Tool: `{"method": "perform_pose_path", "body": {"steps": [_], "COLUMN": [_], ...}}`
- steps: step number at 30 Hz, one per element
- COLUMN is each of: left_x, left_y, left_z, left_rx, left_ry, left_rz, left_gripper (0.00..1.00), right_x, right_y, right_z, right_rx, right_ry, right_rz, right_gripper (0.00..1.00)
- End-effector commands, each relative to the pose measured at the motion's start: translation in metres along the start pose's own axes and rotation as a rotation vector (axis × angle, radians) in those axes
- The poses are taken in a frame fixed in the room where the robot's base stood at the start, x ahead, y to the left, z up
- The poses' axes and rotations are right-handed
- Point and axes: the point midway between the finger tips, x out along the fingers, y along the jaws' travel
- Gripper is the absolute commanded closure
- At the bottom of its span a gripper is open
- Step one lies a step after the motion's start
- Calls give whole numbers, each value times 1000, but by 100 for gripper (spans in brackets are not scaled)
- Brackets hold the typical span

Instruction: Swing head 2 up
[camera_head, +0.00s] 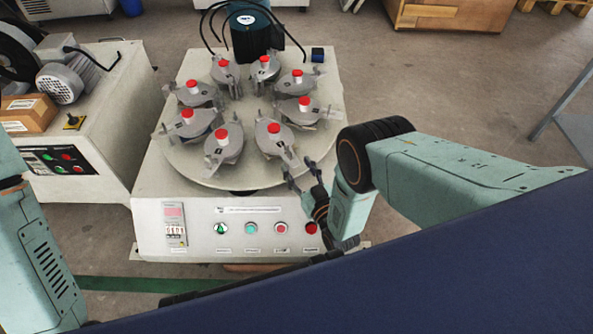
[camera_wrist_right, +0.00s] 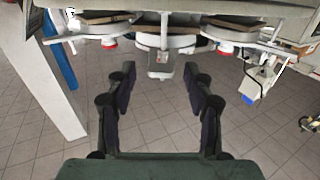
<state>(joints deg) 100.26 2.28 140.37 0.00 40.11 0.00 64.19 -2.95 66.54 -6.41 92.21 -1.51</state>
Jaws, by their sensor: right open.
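Several grey heads with red caps stand in a ring on a round plate (camera_head: 237,112) of a white machine. The front right head (camera_head: 277,145) is closest to my right gripper (camera_head: 303,172), which is beside the plate's front right edge. All heads look lowered, and I cannot read which is head 2. In the right wrist view my right gripper (camera_wrist_right: 159,78) is open with nothing between its fingers. That view looks upside down; a head's grey end (camera_wrist_right: 161,62) is just beyond the fingertips, apart from them. My left gripper is out of view.
The machine's front panel (camera_head: 192,240) has several buttons, close below my right gripper. A blue-black motor (camera_head: 252,35) with cables stands behind the plate. A second white machine (camera_head: 105,130) is at the left.

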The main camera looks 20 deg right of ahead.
Motion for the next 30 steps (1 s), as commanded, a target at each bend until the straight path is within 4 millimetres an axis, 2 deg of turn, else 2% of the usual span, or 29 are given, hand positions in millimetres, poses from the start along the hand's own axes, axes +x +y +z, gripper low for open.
{"method": "perform_pose_path", "body": {"steps": [10, 27, 30], "left_x": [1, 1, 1], "left_y": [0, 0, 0], "left_z": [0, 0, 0], "left_rx": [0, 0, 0], "left_ry": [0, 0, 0], "left_rz": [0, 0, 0], "left_gripper": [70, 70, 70], "right_x": [5, 5, 5], "right_y": [-4, -4, -4], "right_z": [0, 0, 0], "right_rx": [0, 0, 0], "right_ry": [-1, -1, -1], "right_rz": [-2, -2, -2], "right_gripper": [49, 97, 100]}}
